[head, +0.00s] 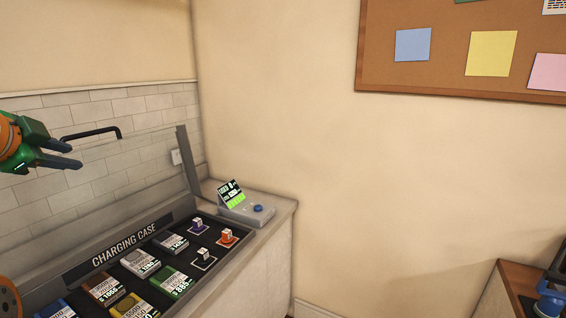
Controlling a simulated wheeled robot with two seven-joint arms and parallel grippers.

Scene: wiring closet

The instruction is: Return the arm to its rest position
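My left gripper (68,154) is at the left edge of the head view, raised in front of the tiled wall and above the charging case. Its two dark fingers are apart with nothing between them. The orange and green wrist behind it runs out of the picture. My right gripper is not in the view.
The charging case (118,250) lies on the counter at lower left, with several labelled packs and small cubes inside and a raised post at its back corner. A wooden desk (522,277) is at lower right.

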